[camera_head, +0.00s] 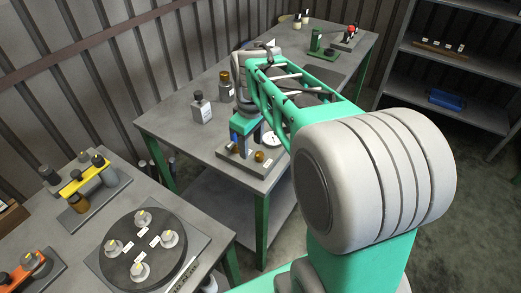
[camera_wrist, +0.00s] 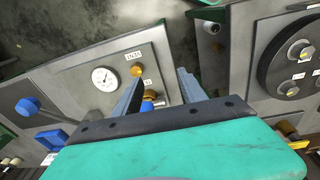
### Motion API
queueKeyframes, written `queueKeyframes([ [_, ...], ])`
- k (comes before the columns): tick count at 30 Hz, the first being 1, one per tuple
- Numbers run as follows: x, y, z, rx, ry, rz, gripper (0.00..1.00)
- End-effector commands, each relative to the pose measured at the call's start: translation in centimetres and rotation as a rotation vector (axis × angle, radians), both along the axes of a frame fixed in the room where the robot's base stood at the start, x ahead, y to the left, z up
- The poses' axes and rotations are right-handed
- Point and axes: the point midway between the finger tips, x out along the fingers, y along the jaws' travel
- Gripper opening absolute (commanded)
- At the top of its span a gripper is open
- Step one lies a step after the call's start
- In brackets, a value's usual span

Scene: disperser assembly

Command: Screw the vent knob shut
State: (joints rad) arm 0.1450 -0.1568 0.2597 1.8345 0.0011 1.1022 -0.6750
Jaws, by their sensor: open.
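A round amber knob (camera_wrist: 136,70) sits beside a white label on a grey panel (camera_wrist: 75,72) in the wrist view, beyond my fingertips. A second amber knob (camera_wrist: 150,94) shows between my fingers, partly hidden. In the head view, an amber knob (camera_head: 259,156) stands near the front of the panel's base (camera_head: 247,167). My gripper (camera_wrist: 158,82) is open, its two fingers spread above the panel with nothing held. In the head view my gripper (camera_head: 240,138) hangs just above the base.
A white dial gauge (camera_wrist: 104,79) sits on the panel. A blue knob (camera_wrist: 28,106) and blue block (camera_wrist: 52,139) are at left. A round dark turntable (camera_head: 142,247) is on the nearer table, across a gap.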

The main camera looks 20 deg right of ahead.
Motion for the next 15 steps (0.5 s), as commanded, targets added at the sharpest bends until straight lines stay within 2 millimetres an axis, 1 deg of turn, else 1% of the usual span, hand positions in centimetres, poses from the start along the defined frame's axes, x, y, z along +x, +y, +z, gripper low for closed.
queueKeyframes([
  [1, 1.8, -1.6, -1.2, -0.001, 0.038, 0.064, 0.49],
  [3, 3.7, -3.3, -2.1, -0.001, 0.073, 0.159, 0.49],
  [6, 5.1, -4.6, -3.1, 0.002, 0.101, 0.245, 0.49],
  [11, 5.4, -4.8, -4.7, 0.004, 0.109, 0.275, 0.49],
  [15, 5.4, -4.7, -7.4, 0.003, 0.108, 0.275, 0.49],
])
